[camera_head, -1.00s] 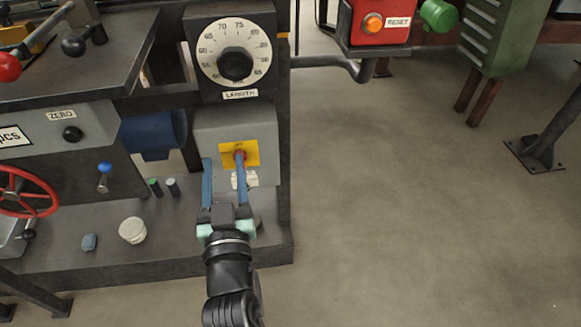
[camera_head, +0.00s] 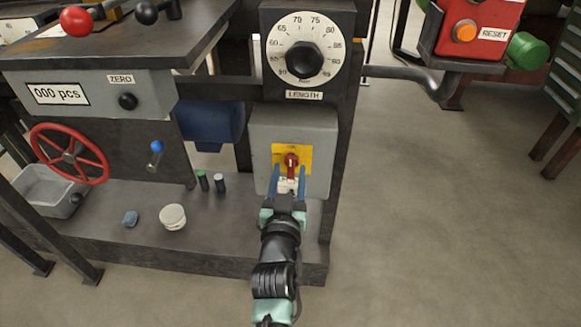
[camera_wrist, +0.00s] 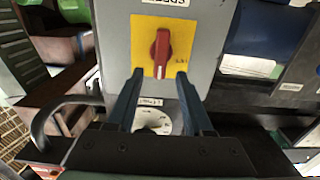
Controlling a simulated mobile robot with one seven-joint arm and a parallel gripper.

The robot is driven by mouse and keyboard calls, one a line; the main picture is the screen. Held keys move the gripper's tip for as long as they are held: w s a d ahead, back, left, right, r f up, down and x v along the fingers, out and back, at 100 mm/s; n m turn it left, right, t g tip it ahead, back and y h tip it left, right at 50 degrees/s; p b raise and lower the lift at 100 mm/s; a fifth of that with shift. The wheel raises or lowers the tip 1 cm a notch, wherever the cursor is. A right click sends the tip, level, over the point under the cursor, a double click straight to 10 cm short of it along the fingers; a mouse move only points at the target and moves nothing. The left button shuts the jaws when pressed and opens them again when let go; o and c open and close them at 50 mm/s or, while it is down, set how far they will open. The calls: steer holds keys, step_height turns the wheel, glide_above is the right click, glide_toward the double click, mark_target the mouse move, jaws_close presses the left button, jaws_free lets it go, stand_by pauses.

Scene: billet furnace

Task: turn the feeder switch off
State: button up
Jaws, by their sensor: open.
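The feeder switch is a red rotary handle (camera_head: 291,164) on a yellow plate (camera_head: 307,154), mounted on a grey box (camera_head: 319,126) below the length dial. In the wrist view the red handle (camera_wrist: 161,53) lies along the plate's long middle line, beyond the fingertips. A small white label sits under the plate and is partly hidden by the fingers. My gripper (camera_head: 289,168) is open, its two blue fingers apart and pointing at the box. I cannot tell whether a fingertip touches the box.
Above is the length dial (camera_head: 303,60) with a black knob. To the right hangs a red box with an orange reset button (camera_head: 465,33). Left are a red handwheel (camera_head: 69,154) and a blue-knobbed lever (camera_head: 156,148). A round pale tin (camera_head: 173,216) stands on the base shelf.

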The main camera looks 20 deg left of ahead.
mark_target(291, 166)
steer(key=shift+x, duration=1.4)
jaws_close()
